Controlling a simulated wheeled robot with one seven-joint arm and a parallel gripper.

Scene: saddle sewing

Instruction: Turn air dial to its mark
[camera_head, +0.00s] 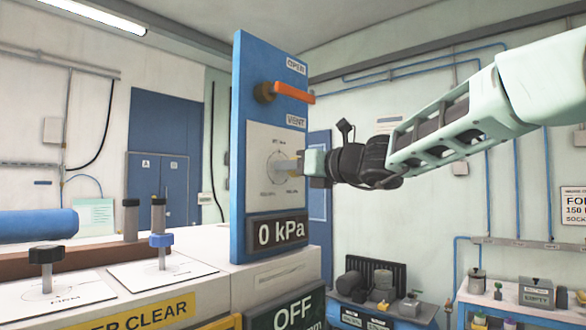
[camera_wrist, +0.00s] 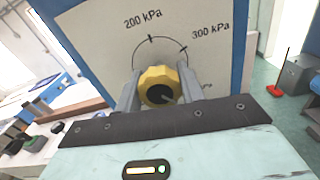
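The yellow air dial (camera_wrist: 158,86) sits on a pale scale plate on the blue upright panel (camera_head: 242,120). In the wrist view, printed marks "200 kPa" and "300 kPa" show above and to the right of it; other labels are partly hidden. The readout (camera_head: 279,232) under the dial says "0 kPa". My gripper (camera_wrist: 157,79) has one finger on each side of the dial, and both appear to touch it. In the head view my gripper (camera_head: 297,163) reaches the dial from the right, covering part of it.
An orange lever (camera_head: 294,93) sticks out of the panel above the dial, close over my gripper. Black and blue clamp knobs (camera_head: 161,240) stand on the bench at left. A workbench with machines (camera_head: 378,290) is at the back. Open room lies right of the panel.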

